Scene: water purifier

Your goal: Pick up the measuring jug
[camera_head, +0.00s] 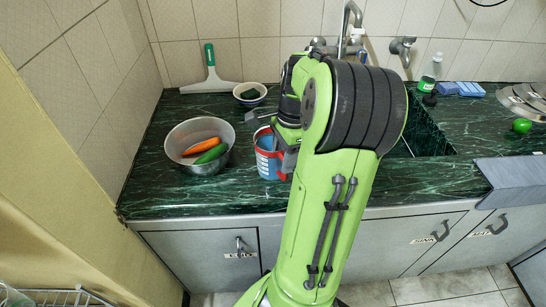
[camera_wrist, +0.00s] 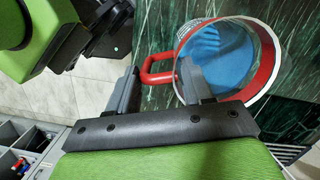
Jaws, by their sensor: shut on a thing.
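The measuring jug (camera_head: 266,163), with a red rim, a red handle and blue on its side, is on or just above the dark green marble counter, left of my arm, in the head view. I cannot tell whether its base touches the counter. My arm partly hides it. In the wrist view the jug (camera_wrist: 228,58) shows its open mouth and blue inside. My gripper (camera_wrist: 156,80) is at its red handle (camera_wrist: 156,68), with one finger on each side. It is shut on the handle, and the right finger overlaps the jug's rim in the picture.
A metal bowl (camera_head: 205,166) with a carrot and a cucumber stands left of the jug. A small bowl (camera_head: 250,94) and a squeegee (camera_head: 211,72) are behind. A sink (camera_head: 425,135), bottle (camera_head: 430,73) and blue sponges (camera_head: 470,89) lie to the right. The tiled wall closes the back.

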